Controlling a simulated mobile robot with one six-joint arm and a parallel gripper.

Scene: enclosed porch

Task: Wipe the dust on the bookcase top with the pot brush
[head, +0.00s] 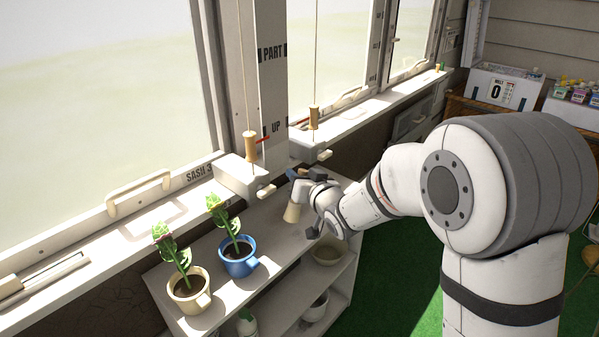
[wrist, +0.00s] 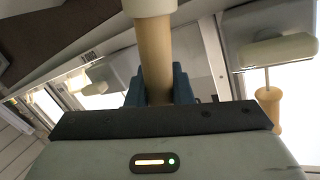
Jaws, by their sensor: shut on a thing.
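The bookcase top (head: 268,222) is a pale surface below the window sill in the head view. My gripper (head: 301,190) is over its far part, shut on the pot brush (head: 291,213), whose pale flared end points down. I cannot tell whether that end touches the top. In the wrist view, the brush's tan handle (wrist: 155,60) stands between the blue fingers of my gripper (wrist: 158,88), with a cream part at the upper edge. I cannot make out the dust; my arm hides part of the top.
The window sill (head: 140,225) with latches runs behind. Green floor (head: 388,290) lies right.

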